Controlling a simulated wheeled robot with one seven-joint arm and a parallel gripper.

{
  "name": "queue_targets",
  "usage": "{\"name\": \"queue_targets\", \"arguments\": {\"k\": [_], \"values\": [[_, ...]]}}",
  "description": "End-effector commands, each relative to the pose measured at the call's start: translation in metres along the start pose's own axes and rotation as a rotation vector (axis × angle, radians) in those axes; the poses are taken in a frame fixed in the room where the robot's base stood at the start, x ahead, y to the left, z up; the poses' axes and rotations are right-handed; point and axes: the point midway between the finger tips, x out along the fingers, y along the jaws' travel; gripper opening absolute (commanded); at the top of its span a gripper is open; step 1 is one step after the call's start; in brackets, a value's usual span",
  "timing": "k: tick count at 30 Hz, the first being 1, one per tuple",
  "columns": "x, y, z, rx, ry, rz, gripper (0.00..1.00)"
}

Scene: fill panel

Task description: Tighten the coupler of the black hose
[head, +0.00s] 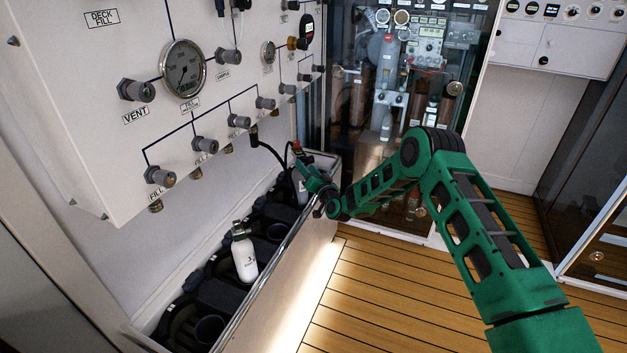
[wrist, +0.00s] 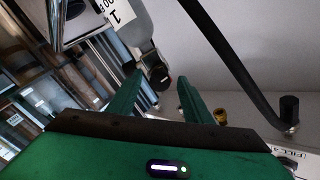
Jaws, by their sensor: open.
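The black hose (head: 270,149) hangs from the lower fill row of the panel and curves down towards my gripper (head: 307,172). In the wrist view the hose (wrist: 233,68) runs down to the right, towards a dark cylindrical piece (wrist: 288,106) beside the fill label; I cannot tell whether that piece is its coupler. My gripper (wrist: 155,97) is open, its green fingers apart. A dark round knob (wrist: 159,78) on the valve of a grey cylinder (wrist: 130,22) marked 1 shows between the fingers, beyond their tips; contact is not visible. The hose's cylinder end is unclear.
A white bottle (head: 244,256) stands in the open-topped rack (head: 253,293) below the panel (head: 90,125). The panel carries a gauge (head: 183,68) and several protruding knobs. A brass fitting (wrist: 220,115) is right of my fingers. The wooden floor (head: 385,300) is clear.

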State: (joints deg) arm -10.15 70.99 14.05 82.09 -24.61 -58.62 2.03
Motion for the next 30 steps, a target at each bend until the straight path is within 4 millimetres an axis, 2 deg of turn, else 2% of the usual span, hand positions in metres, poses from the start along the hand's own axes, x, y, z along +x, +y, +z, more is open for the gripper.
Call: {"name": "queue_targets", "arguments": {"k": [9, 15, 21, 30], "values": [[-0.056, 0.001, 0.002, 0.000, -0.005, 0.002, 0.45], [-0.081, 0.002, 0.003, -0.001, -0.006, 0.002, 0.45], [-0.088, 0.002, 0.002, -0.001, -0.004, 0.004, 0.45], [-0.088, 0.002, 0.000, -0.003, -0.006, 0.004, 0.45]]}}
